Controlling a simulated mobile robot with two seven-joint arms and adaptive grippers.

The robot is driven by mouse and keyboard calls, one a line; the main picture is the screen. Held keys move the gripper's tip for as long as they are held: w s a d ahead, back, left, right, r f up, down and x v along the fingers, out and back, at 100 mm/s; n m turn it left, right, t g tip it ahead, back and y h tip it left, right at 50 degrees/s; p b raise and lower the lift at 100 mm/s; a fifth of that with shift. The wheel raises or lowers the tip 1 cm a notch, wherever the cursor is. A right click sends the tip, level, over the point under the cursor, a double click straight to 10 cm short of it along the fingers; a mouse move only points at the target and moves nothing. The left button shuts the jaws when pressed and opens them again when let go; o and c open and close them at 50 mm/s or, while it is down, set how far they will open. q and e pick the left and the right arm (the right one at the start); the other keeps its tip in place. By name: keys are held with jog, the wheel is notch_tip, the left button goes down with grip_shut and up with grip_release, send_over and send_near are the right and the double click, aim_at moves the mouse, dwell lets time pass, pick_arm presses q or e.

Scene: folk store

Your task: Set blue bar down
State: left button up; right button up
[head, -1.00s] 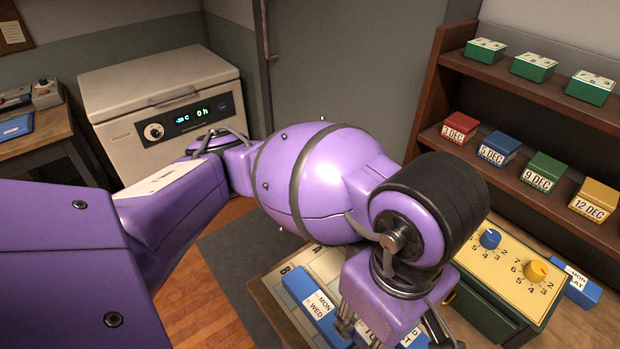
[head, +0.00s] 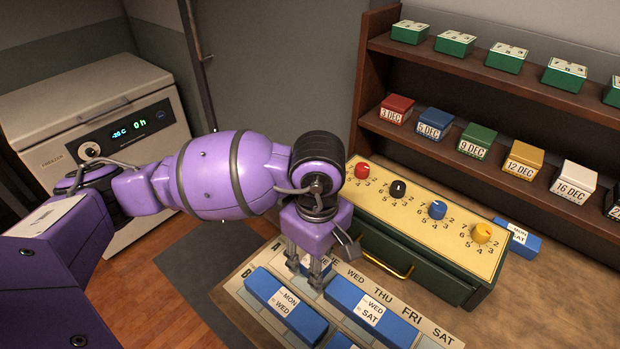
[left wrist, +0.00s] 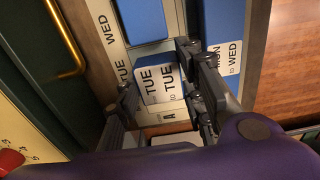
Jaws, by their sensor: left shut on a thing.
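My left gripper (head: 312,272) points down over the far left part of a lettered day board (head: 402,304). In the left wrist view its fingers (left wrist: 165,95) are shut on a small blue bar with a white TUE to TUE label (left wrist: 160,82). In the head view the fingers mostly hide this bar (head: 308,264). It is at or just above the board, near the letter A and the TUE heading; I cannot tell whether it touches. A MON to WED bar (head: 285,306) and a WED to SAT bar (head: 371,311) lie nearer on the board. My right gripper is not in view.
A green box with a yellow knob panel (head: 420,217) stands just behind the board. Another blue bar (head: 518,238) lies to its right. A wooden shelf (head: 480,95) holds coloured date blocks. The counter right of the board is clear. A freezer (head: 95,130) stands at the left.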

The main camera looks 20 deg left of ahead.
pick_arm(q)
jog(key=shift+w+a+f, duration=0.1)
jog(key=shift+w+f, duration=0.1)
jog(key=shift+w+a+f, duration=0.1)
jog(key=shift+f, duration=0.8)
jog(key=shift+w+a+f, duration=0.1)
jog(key=shift+f, duration=0.75)
jog(key=shift+f, duration=0.15)
jog(key=o, duration=1.1)
notch_tip(320, 180, up, 12)
jog(key=shift+d+r, duration=0.1)
jog(key=shift+r, duration=0.1)
